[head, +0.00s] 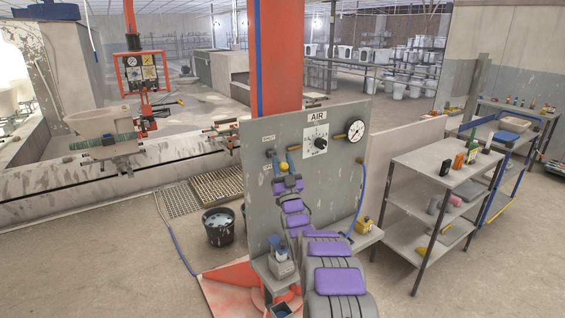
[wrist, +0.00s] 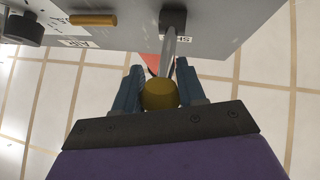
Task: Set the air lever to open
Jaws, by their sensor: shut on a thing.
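The grey panel (head: 257,213) stands before me with an AIR label, a dial and a gauge. The air lever is a grey rod on the panel, with a yellow ball knob (wrist: 160,95) in the wrist view. The rod runs from a dark pivot block (wrist: 172,18) to the knob, beside a partly hidden label (wrist: 183,38) starting "SH". My gripper (wrist: 160,75) has its two blue fingers shut on the knob, one on each side. In the head view the knob (head: 283,166) shows small at the panel's left, just above my arm's end.
The black dial (head: 320,143) and round gauge (head: 356,130) are right of the lever. A blue hose (head: 361,199) hangs at the panel's right. A black bucket (head: 219,227) stands left on the floor. A grey shelf rack (head: 432,164) stands right.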

